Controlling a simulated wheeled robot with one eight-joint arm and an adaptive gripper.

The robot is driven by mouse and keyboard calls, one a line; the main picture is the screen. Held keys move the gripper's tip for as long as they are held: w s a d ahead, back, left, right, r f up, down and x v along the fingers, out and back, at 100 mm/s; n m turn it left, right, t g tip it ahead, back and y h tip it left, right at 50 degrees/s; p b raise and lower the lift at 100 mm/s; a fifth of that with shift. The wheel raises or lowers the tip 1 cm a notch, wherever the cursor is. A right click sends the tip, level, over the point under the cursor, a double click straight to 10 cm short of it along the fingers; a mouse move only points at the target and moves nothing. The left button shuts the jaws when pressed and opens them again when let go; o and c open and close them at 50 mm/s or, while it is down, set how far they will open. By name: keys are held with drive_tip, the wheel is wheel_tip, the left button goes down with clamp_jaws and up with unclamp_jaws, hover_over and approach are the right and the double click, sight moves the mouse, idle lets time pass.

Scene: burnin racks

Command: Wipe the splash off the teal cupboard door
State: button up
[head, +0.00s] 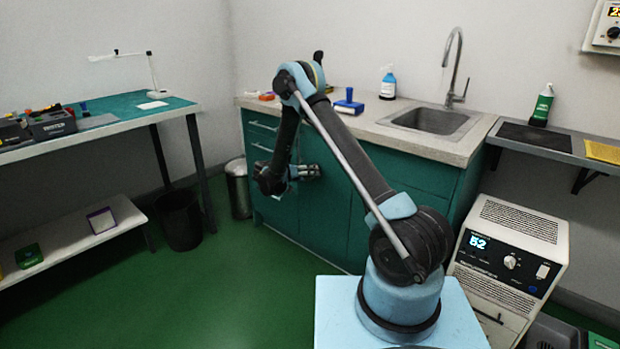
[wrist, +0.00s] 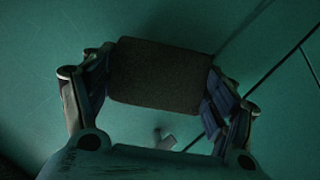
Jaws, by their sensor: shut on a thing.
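The teal cupboard (head: 335,205) stands under the sink counter. Its teal door face (wrist: 270,50) fills the wrist view behind my gripper. My gripper (wrist: 160,82) is shut on a dark grey block-shaped pad (wrist: 158,76), held between its two fingers. In the head view my gripper (head: 306,172) is at the cupboard front, and the pad is not clear there. The pad faces the teal surface; I cannot tell whether it touches. A small grey handle (wrist: 164,139) shows below the pad. I see no clear splash; the pad and arm hide part of the front.
The counter (head: 455,148) holds a sink (head: 432,121), a blue-labelled bottle (head: 388,84) and a blue-handled tool (head: 349,105). A bin (head: 239,188) stands left of the cupboard. A white machine (head: 509,250) stands at right. Green floor (head: 230,290) is clear at front left.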

drive_tip(key=shift+w+a, duration=0.55)
drive_tip(key=shift+a, duration=0.1)
drive_tip(key=shift+s+a, duration=0.95)
drive_tip(key=shift+s, duration=0.25)
drive_tip(key=shift+s+a, duration=0.9)
drive_tip(key=shift+s, duration=0.25)
drive_tip(key=shift+s+a, duration=0.9)
drive_tip(key=shift+s, duration=0.3)
